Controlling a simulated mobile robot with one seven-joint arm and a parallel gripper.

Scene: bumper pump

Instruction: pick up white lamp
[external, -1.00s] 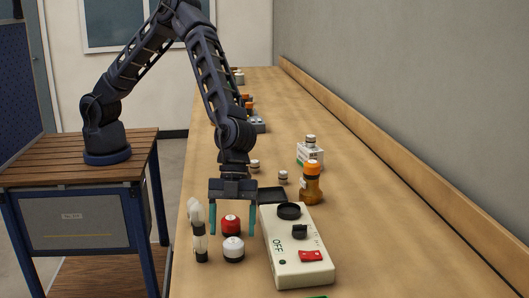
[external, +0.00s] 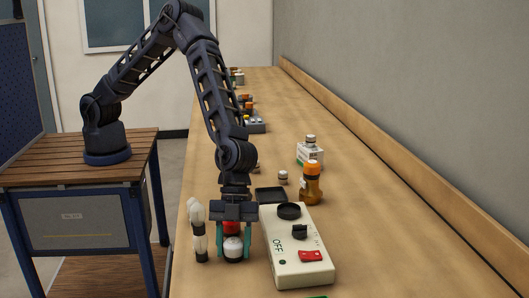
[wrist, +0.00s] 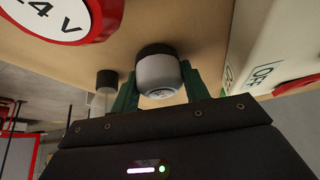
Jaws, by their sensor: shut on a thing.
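The white lamp (external: 233,247) is a short, round white dome on a dark base, near the front left of the bench. My gripper (external: 233,255) points down with its green fingers on both sides of the lamp, shut on it. In the wrist view the lamp (wrist: 158,76) sits between the green fingers (wrist: 157,92). I cannot tell whether its base touches the bench. The red lamp (external: 231,228) stands just behind it, partly hidden by my gripper. It also shows large in the wrist view (wrist: 62,18), with a white top marked 24 V.
A cream control box (external: 290,262) marked OFF, with a red switch, lies close to the right. Slim black-and-white items (external: 199,240) stand close on the left near the bench edge. An amber bottle (external: 312,188) stands farther back. The bench right of the box is clear.

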